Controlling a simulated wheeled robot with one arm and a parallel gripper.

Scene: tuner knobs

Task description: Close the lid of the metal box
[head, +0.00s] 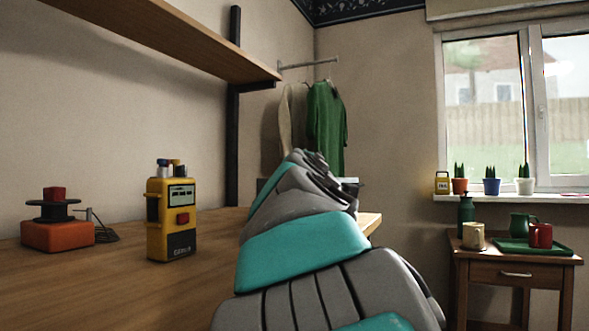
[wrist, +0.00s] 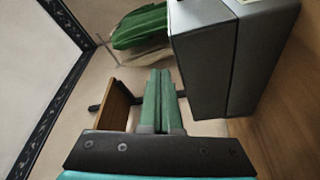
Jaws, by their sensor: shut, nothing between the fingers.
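The grey metal box (wrist: 205,75) fills the upper right of the wrist view, which is turned sideways. A dark seam runs between its two halves, and the lid half seems to lie against the lower half. I cannot tell whether it is fully down. In the head view only bits of the box (head: 349,181) show behind my arm. My gripper (wrist: 160,72) is shut and empty, its green fingers side by side just beside the box's lid half. I cannot tell whether they touch it. In the head view my arm hides the fingertips.
On the wooden worktop (head: 120,285) stand a yellow device (head: 171,220) and an orange block (head: 57,236) with a black spool, left of my arm. A shelf (head: 165,35) overhangs the worktop. A small side table (head: 513,258) with cups stands at the right.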

